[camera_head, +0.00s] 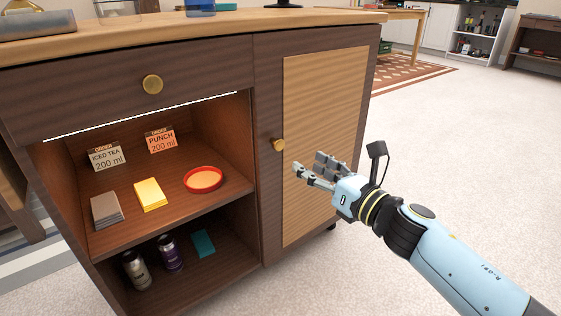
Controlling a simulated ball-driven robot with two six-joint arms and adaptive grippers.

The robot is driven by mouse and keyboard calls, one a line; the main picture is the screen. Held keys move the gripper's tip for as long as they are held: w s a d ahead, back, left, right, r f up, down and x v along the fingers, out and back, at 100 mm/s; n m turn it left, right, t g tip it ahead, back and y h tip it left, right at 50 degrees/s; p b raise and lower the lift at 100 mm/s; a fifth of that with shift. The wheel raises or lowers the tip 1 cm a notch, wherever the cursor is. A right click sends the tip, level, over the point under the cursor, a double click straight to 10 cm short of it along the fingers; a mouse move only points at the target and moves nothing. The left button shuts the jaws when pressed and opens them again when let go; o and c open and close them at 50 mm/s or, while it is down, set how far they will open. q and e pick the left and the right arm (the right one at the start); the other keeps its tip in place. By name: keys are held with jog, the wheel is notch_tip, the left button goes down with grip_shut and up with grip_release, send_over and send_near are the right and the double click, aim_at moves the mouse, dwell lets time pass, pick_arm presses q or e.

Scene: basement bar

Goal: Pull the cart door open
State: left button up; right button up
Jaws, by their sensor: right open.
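The cart (180,52) is a dark wood cabinet with a light wood top. Its door (325,110) on the right has a woven tan panel in a dark frame and looks shut. A round brass knob (278,145) sits on the door's left side. My right gripper (308,170) is open and empty in front of the door panel, a little right of and below the knob, apart from it. My left gripper is not in view.
A drawer with a brass knob (153,84) is above open shelves. The shelves hold order cards, a red round dish (203,180), a yellow stack (150,194) and two bottles. The light floor (470,150) at right is clear.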

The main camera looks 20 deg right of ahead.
aim_at(280, 146)
jog(key=x, duration=0.9)
jog(key=shift+w+a+b, duration=0.2)
jog(key=shift+w+b, duration=0.15)
jog(key=shift+b, duration=0.05)
jog(key=shift+w+a, duration=0.15)
jog(key=shift+w, duration=0.3)
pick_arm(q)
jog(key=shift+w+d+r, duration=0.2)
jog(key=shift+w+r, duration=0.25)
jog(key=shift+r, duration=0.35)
pick_arm(e)
jog(key=shift+c, duration=0.3)
grip_shut()
